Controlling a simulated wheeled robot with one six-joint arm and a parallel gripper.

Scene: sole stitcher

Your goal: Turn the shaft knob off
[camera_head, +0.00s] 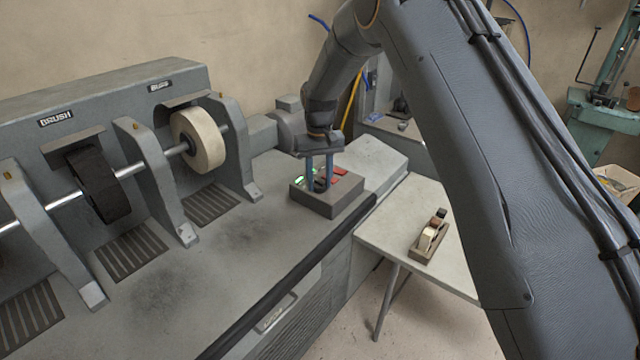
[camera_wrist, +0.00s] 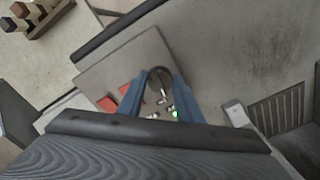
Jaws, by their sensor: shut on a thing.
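The control box (camera_head: 341,203) is a grey box on the right end of the machine bench. Its top has a dark round shaft knob (camera_head: 321,184), a lit green light and red parts. My gripper (camera_head: 320,183) points down over the box, its two blue fingers shut on the knob, one on each side. In the wrist view the dark round knob (camera_wrist: 158,84) sits between the blue fingertips (camera_wrist: 159,82). The green light (camera_wrist: 175,114) and a red part (camera_wrist: 108,104) also show there. The knob's pointing direction is hard to tell.
The grey machine's brush wheel (camera_head: 97,185) and buff wheel (camera_head: 199,139) stand on a shaft to the left. A small table (camera_head: 392,232) with a wooden holder (camera_head: 430,240) is to the right. The bench top in front is clear.

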